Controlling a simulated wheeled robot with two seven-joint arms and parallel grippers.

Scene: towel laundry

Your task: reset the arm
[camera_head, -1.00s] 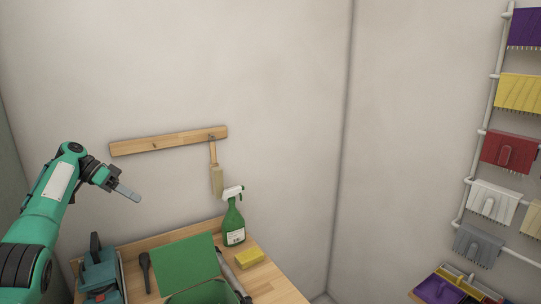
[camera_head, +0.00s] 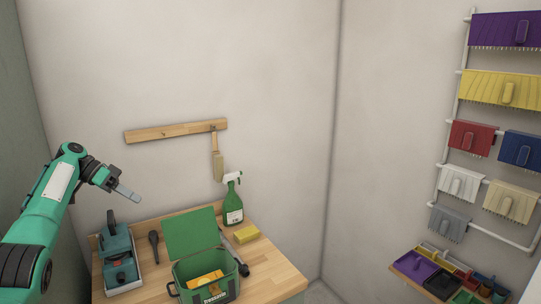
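My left arm comes in from the left, green with a dark wrist. Its gripper (camera_head: 127,194) is raised in the air in front of the wall, above the left part of the wooden table (camera_head: 275,277). The fingers look like one grey piece from this side, so I cannot tell whether they are open or shut. Nothing is seen hanging from them. My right arm and gripper are not in view.
On the table are a teal tool in a tray (camera_head: 118,254), an open green box (camera_head: 205,270), a spray bottle (camera_head: 233,205) and a yellow sponge (camera_head: 246,234). Colored towels hang on a white rack (camera_head: 468,60) at right, above a shelf of trays (camera_head: 415,268).

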